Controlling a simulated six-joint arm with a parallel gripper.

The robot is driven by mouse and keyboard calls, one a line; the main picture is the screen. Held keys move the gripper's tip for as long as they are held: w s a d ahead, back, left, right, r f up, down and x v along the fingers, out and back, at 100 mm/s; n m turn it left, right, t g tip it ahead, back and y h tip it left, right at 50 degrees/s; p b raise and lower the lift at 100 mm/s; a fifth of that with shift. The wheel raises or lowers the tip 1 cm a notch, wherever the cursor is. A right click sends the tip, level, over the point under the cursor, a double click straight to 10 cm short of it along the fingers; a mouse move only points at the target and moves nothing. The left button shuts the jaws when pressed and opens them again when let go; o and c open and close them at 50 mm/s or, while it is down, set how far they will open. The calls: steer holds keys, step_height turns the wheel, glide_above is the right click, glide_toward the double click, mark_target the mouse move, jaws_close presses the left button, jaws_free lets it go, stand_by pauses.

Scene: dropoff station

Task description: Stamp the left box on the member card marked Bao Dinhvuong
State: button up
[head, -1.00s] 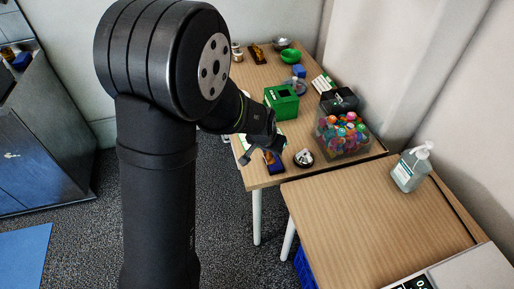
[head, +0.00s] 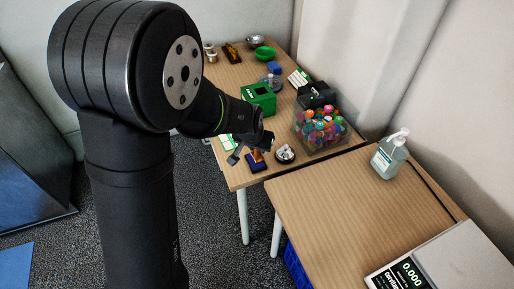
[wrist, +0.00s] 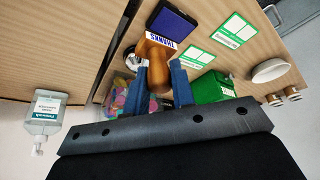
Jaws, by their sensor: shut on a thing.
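My gripper (head: 256,147) is shut on a stamp with a brown wooden handle (wrist: 155,62). The stamp also shows in the head view (head: 257,156), and its white label with "THANKS" faces the wrist camera. A blue ink pad (wrist: 172,21) lies just beyond the stamp's base; I cannot tell whether they touch. Two green-and-white member cards lie on the table in the wrist view, one farther right (wrist: 236,29) and one nearer the stamp (wrist: 197,58). Their names are too small to read. In the head view the cards (head: 227,143) are partly hidden by my arm.
A green box (head: 259,97) stands behind the cards. A sanitizer bottle (head: 389,157) and a scale (head: 412,273) are on the nearer table, whose middle is clear.

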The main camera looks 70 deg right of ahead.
steer(key=shift+w+d+f, duration=0.5)
steer(key=shift+d+f, duration=0.45)
steer(key=shift+f, duration=0.4)
steer(key=shift+w+d+f, duration=0.5)
steer(key=shift+d+f, duration=0.4)
steer(key=shift+f, duration=0.45)
steer(key=shift+w+d+f, duration=0.5)
steer(key=shift+d+f, duration=0.45)
steer(key=shift+f, duration=0.4)
steer(key=shift+f, duration=0.6)
step_height(320, 180, up, 7)
steer(key=shift+w, duration=0.1)
steer(key=w+d+n+t+y, duration=0.1)
steer(key=w+d+n, duration=0.15)
steer(key=w, duration=0.35)
steer(key=w+d+f+n+t, duration=0.1)
steer(key=w+d+n, duration=0.1)
steer(key=w+n, duration=0.25)
steer(key=w+d+n+t+y, duration=0.1)
steer(key=w+d+n, duration=0.1)
steer(key=w, duration=0.5)
steer(key=shift+s+d+f, duration=0.1)
steer(key=shift+f, duration=1.5)
steer(key=shift+s+f, duration=0.1)
steer(key=shift+f, duration=1.45)
